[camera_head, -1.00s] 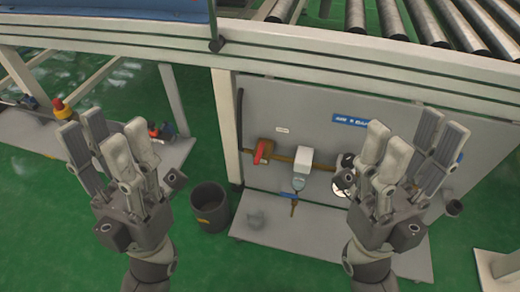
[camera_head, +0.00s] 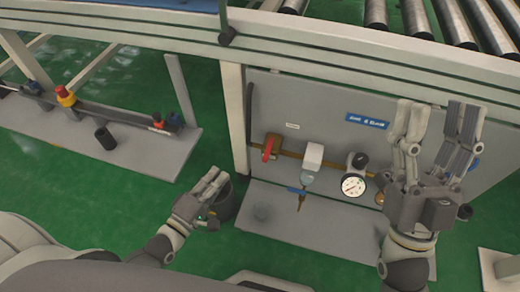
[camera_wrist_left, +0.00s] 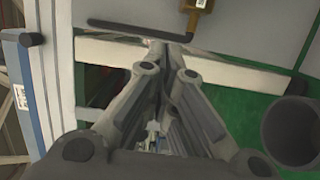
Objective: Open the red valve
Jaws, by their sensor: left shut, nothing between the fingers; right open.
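The red valve (camera_head: 271,147) is a red handle on a brass pipe, fixed to the grey panel (camera_head: 330,105) below the conveyor frame. My left gripper (camera_head: 215,178) is low in front of the panel, left of and below the valve, apart from it. It is shut and empty; its fingers close together also show in the left wrist view (camera_wrist_left: 165,48). My right gripper (camera_head: 437,125) is open and empty, raised at the right, covering part of the panel. In the left wrist view the red handle cannot be made out; a brass part (camera_wrist_left: 197,5) shows at the top edge.
A white regulator (camera_head: 313,156) and a round gauge (camera_head: 353,186) sit right of the valve. A dark bucket (camera_head: 224,203) stands behind my left gripper. A frame post (camera_head: 234,120) rises left of the panel. A grey shelf (camera_head: 300,222) juts out below.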

